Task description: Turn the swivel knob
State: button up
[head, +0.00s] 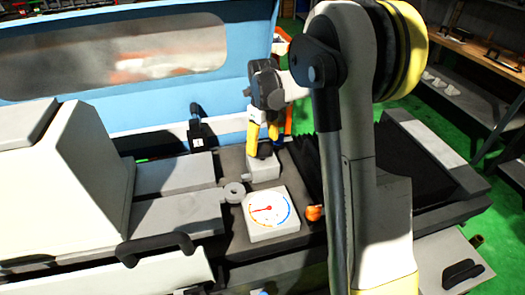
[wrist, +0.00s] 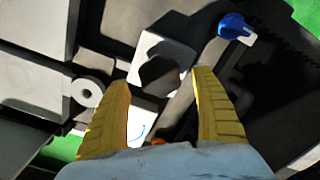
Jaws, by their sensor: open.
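A dark, many-sided knob (wrist: 165,75) sits on a pale block (wrist: 148,46) in the wrist view. The same pale block (head: 262,170) shows in the head view, right behind the dial gauge. My gripper (head: 262,145) points down at this knob from above, its yellow fingers apart. In the wrist view the open gripper (wrist: 163,80) has the knob between and just beyond its fingertips. Whether a finger touches it I cannot tell. The knob is partly hidden by the fingers in the head view. A blue knob (wrist: 232,25) with a pale pointer shows at the wrist view's upper right.
A white dial gauge (head: 268,214) stands in front of the block, with an orange knob (head: 314,213) to its right. A round grey ring (head: 234,192) is at its left. A blue machine guard (head: 120,60) rises behind. Black bellows (head: 305,170) lie to the right.

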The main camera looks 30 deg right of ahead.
jog(key=shift+f, duration=1.05)
jog(key=c, duration=1.2)
jog(key=shift+o, duration=0.2)
jog(key=shift+n, duration=0.4)
